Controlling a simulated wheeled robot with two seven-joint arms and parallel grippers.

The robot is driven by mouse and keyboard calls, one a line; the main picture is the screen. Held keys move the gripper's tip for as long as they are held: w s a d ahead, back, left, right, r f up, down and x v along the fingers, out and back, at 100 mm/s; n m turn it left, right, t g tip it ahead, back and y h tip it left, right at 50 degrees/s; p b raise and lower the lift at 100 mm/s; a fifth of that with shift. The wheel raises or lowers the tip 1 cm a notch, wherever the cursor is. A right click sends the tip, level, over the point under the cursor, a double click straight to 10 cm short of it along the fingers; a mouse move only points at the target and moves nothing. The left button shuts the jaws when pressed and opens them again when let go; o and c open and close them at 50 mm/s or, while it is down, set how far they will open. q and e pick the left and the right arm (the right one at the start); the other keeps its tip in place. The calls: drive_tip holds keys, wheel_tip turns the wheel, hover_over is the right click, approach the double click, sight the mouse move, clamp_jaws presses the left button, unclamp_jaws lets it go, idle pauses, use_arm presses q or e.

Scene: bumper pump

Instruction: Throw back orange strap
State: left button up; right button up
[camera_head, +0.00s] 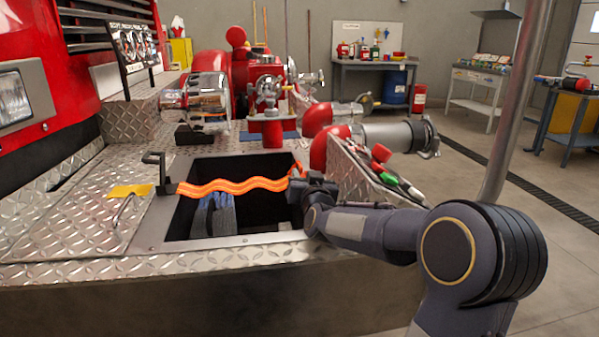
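The wavy orange strap (235,186) stretches across the open compartment (178,222) in the diamond-plate bumper. Its left end meets a black bracket (166,185) at the opening's left edge. Its right end reaches the right rim, close beside my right gripper (296,183). My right arm comes in from the right, and the gripper is at the strap's right end. The fingers are small and dark, so I cannot tell whether they are closed on the strap. My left gripper is not in view.
Blue-grey folded material (214,216) lies inside the compartment. A red and chrome pump (266,95) stands behind it. A tilted diamond-plate panel (350,175) with nozzles is to the right, close to my forearm. A yellow tag (130,190) lies on the left deck.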

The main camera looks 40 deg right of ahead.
sight(302, 170)
drive_tip(key=b+x, duration=0.1)
drive_tip(key=x, duration=0.6)
drive_tip(key=shift+c, duration=0.4)
clamp_jaws()
